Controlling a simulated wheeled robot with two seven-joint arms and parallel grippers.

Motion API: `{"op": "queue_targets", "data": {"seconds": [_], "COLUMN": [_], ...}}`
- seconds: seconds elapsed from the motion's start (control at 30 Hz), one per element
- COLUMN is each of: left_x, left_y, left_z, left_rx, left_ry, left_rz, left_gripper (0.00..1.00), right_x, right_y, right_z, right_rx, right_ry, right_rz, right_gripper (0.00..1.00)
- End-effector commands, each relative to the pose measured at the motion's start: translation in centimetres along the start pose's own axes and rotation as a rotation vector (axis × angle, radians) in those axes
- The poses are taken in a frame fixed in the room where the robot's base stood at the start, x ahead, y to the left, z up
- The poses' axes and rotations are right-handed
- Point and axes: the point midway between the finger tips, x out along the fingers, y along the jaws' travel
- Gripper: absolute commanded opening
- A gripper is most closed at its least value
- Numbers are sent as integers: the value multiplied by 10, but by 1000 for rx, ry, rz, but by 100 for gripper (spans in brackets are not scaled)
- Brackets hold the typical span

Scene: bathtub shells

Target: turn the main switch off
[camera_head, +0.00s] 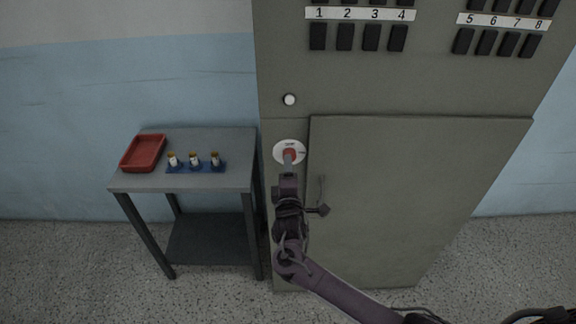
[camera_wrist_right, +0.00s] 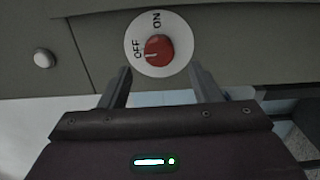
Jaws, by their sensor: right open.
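The main switch is a red knob on a round white dial (camera_head: 279,147), set in the grey cabinet. In the right wrist view, the red knob (camera_wrist_right: 159,48) shows between the ON and OFF labels, and its white mark lies on the side of the OFF label. My right gripper (camera_head: 289,163) is right in front of the dial and covers part of it. In the wrist view the fingers of my right gripper (camera_wrist_right: 160,72) are apart, one to each side below the knob, with nothing between them. Whether they touch the dial cannot be told. My left gripper is not in view.
A cabinet door (camera_head: 420,180) with a handle (camera_head: 321,190) is just right of the switch. A round white button (camera_head: 289,100) sits above it. A table (camera_head: 235,165) on the left holds a red tray (camera_head: 131,166) and a blue rack (camera_head: 205,168) with small cylinders.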

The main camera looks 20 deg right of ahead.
Motion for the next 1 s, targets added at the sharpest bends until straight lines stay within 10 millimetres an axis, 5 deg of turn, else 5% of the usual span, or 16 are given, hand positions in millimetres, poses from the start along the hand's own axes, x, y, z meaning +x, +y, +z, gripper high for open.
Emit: {"op": "queue_targets", "data": {"seconds": [0.23,0.8,0.9,1.0], "left_x": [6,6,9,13], "left_y": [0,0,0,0], "left_z": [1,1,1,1], "left_rx": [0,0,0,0], "left_ry": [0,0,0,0], "left_rz": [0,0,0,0], "left_gripper": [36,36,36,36], "right_x": [-30,-33,-34,-41], "right_y": [-1,-2,-23,-71], "right_z": [0,0,3,11], "right_rx": [0,1,15,58], "right_ry": [0,0,4,10], "right_rz": [0,-3,-38,-123], "right_gripper": [57,57,57,57]}}
